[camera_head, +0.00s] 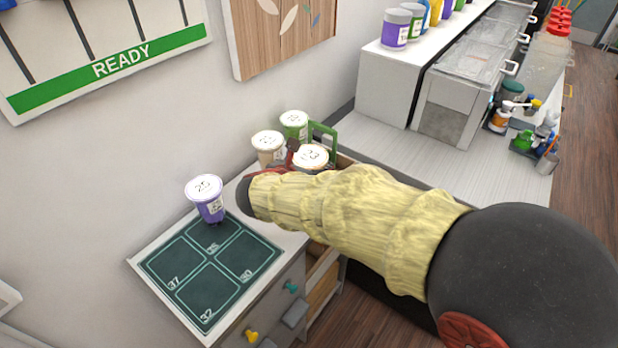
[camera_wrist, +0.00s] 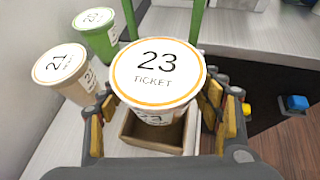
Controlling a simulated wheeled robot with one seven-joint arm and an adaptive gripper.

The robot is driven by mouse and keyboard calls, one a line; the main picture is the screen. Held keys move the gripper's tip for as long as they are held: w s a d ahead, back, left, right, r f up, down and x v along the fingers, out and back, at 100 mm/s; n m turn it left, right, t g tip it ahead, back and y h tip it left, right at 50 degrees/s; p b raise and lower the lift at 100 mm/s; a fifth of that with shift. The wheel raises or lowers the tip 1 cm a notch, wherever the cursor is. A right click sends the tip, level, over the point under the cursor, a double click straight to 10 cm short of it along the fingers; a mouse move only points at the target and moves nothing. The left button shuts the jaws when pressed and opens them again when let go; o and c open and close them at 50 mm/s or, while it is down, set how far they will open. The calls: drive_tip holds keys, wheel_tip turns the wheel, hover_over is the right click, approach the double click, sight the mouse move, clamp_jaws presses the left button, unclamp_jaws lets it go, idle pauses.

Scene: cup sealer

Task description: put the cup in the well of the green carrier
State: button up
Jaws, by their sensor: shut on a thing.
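A white-lidded cup marked 23 (camera_wrist: 155,72) is between the fingers of my gripper (camera_wrist: 160,102), which is shut on it. In the head view this cup (camera_head: 311,155) shows mostly its lid, and my arm hides its lower part. The cup looks nearly upright. Below it in the wrist view is the brown-walled open well of the carrier (camera_wrist: 190,135). The carrier's green handle (camera_head: 325,131) rises just behind the cup. I cannot tell whether the cup's base is inside the well or above it.
A cream cup marked 21 (camera_wrist: 62,68) and a green cup marked 20 (camera_wrist: 98,30) stand close on the left. A purple cup marked 25 (camera_head: 206,197) stands on the numbered dark mat (camera_head: 180,262); its other squares are empty. A wall (camera_head: 130,160) borders the counter.

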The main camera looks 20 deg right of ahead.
drive_tip(key=shift+w+f, duration=0.25)
drive_tip(key=shift+w, duration=0.1)
drive_tip(key=shift+w+f+b, duration=0.15)
drive_tip(key=shift+f+b, duration=0.25)
drive_tip(key=shift+f, duration=0.5)
drive_tip(key=shift+w+f+b, duration=0.1)
drive_tip(key=shift+f+b, duration=0.3)
drive_tip(key=shift+f, duration=0.45)
drive_tip(key=shift+f, duration=0.15)
drive_tip(key=o, duration=1.6)
drive_tip(key=shift+o, duration=0.5)
